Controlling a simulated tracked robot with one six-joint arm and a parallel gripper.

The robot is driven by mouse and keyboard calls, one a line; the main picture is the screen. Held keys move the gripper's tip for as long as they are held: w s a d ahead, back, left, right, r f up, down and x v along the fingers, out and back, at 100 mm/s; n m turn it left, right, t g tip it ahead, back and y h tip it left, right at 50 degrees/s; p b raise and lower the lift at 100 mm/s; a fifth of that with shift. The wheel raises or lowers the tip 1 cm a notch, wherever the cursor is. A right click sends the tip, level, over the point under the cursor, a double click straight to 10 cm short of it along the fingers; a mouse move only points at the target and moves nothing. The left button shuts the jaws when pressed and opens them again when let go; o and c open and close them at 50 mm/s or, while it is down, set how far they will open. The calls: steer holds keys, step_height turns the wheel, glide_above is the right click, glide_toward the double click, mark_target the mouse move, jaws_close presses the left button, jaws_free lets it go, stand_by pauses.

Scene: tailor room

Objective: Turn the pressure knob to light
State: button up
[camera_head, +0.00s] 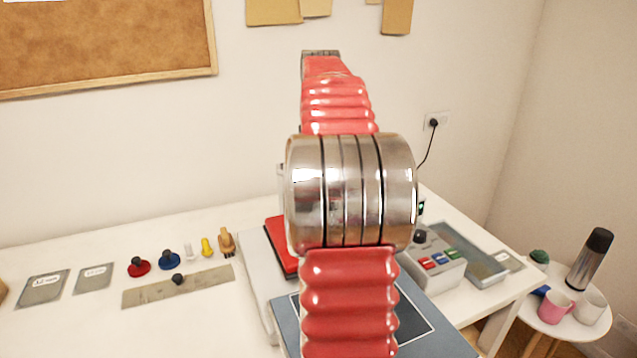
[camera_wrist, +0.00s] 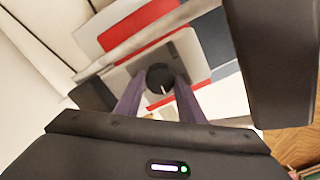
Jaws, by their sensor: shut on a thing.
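In the wrist view, a round black knob (camera_wrist: 159,77) with a white pointer line sits on a grey plate above a red and white surface. The pointer points toward the bottom of the picture, slightly right. My gripper (camera_wrist: 158,88) has its two purple fingers on either side of the knob and is shut on it. I cannot read any pressure marking around the knob. In the head view my red and silver arm covers the middle, so my gripper and this knob are hidden behind it. A red part (camera_head: 281,246) of the press shows left of the arm.
A grey control box (camera_head: 440,262) with coloured buttons and a small dark knob stands right of the arm, beside a grey tray (camera_head: 470,250). Stamps, brushes and plates lie on the left of the white table (camera_head: 215,325). A round side table holds a flask (camera_head: 590,258) and mugs.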

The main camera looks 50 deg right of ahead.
steer(key=n, duration=0.3)
steer(key=shift+w+n, duration=0.2)
steer(key=shift+n, duration=2.1)
steer(key=o, duration=1)
steer(key=shift+o, duration=0.2)
steer(key=shift+s, duration=0.1)
step_height(320, 180, up, 14)
steer(key=shift+f, duration=0.2)
